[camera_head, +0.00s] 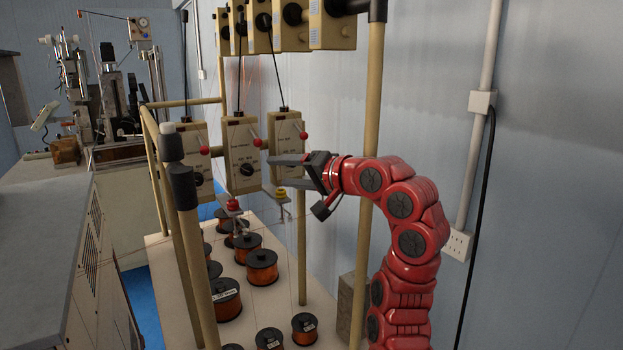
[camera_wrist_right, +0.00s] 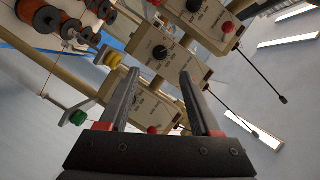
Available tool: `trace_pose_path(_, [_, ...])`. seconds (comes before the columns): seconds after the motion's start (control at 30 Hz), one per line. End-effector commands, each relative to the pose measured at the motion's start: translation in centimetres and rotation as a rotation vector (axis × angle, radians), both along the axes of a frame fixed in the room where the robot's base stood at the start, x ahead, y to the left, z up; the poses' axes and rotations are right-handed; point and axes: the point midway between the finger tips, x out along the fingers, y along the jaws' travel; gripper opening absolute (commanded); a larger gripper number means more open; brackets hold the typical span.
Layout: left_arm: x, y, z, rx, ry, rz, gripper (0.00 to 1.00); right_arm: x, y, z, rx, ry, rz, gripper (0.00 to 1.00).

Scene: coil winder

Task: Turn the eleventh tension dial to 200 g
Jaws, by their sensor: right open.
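Beige tension boxes with black dials and red knobs hang in a row on the rack. In the head view, the right-hand box (camera_head: 288,132) is partly covered by my right gripper (camera_head: 275,172), whose open, empty fingers point left across its lower half; its dial is hidden there. The middle box (camera_head: 238,134) shows its black dial (camera_head: 247,169) just left of the fingertips. In the right wrist view, the fingers (camera_wrist_right: 158,75) stand apart with a box between and behind them; a neighbouring dial (camera_wrist_right: 160,52) shows near the tips. I cannot read which box is the eleventh. My left gripper is out of view.
Copper wire spools (camera_head: 262,267) stand on the pale board below the boxes. Rack posts (camera_head: 371,130) rise near my right arm, and more boxes (camera_head: 332,25) hang above. Thin wires run down to the spools. A grey wall is at right.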

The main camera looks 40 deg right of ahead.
Motion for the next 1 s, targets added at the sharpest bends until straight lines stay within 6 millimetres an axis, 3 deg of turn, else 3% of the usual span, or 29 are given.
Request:
trace_pose_path(0.03, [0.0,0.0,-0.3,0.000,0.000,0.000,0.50,-1.5,-0.4,0.2,-0.002,-0.002,-0.005,0.64])
trace_pose_path(0.2, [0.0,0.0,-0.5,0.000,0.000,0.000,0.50,-5.0,-0.7,0.9,0.000,-0.001,-0.004,0.64])
trace_pose_path(0.4, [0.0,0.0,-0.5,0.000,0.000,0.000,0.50,-7.1,-0.8,1.3,0.001,0.002,0.000,0.64])
trace_pose_path(1.0, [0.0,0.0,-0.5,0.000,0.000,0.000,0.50,-7.5,-0.8,1.5,0.001,0.001,0.001,0.64])
